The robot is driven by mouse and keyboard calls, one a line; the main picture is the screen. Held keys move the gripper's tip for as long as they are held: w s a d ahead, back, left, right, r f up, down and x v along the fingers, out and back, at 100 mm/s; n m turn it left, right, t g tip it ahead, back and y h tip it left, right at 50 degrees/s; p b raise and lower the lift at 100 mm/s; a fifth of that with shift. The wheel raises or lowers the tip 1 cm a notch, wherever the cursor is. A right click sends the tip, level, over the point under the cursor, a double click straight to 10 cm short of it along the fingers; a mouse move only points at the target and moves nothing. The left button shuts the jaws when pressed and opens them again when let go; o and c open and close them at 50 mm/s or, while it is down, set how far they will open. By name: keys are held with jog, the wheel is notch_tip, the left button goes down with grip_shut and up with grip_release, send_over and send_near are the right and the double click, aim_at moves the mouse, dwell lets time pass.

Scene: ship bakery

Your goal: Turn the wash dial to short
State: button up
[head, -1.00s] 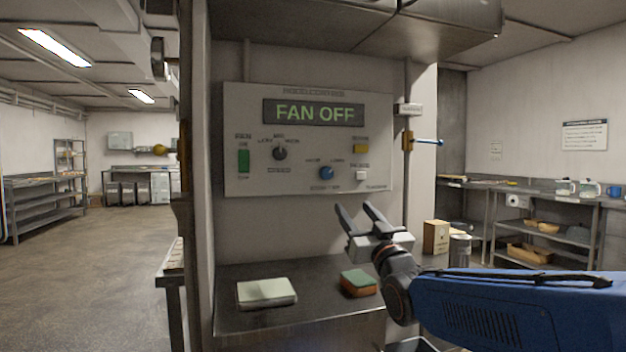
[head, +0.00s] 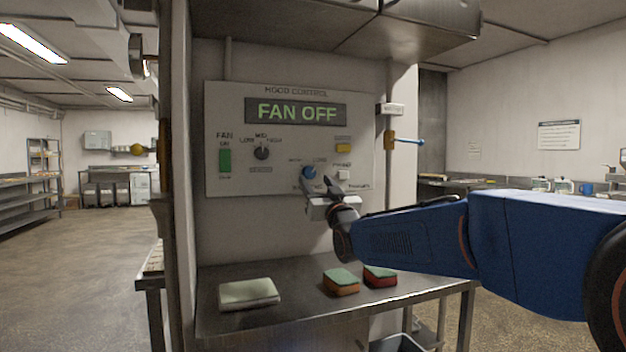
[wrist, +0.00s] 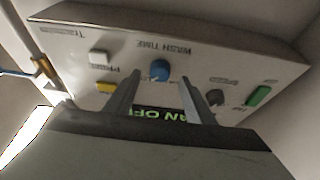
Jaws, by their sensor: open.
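The blue wash dial (head: 308,172) is at the lower middle of the hood control panel (head: 222,107). In the wrist view the dial (wrist: 160,70) sits under the words "WASH TIME", which appear upside down. My gripper (head: 317,180) is open and in front of the panel at the dial. In the wrist view the open fingers (wrist: 160,84) spread with the dial between and just beyond their tips. I cannot tell whether they touch it. The small labels around the dial, and its pointer, are too blurred to read.
A dark dial (head: 262,153), a green switch (head: 225,160), a yellow button (head: 343,148) and a white button (head: 343,174) share the panel. The display (head: 296,111) reads "FAN OFF". Below, a steel table (head: 300,318) holds a folded cloth (head: 249,293) and two sponges (head: 341,282) (head: 380,276).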

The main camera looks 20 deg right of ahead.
aim_at(311, 175)
jog(key=shift+x, duration=1.7)
jog(key=c, duration=1.1)
jog(key=shift+o, duration=0.2)
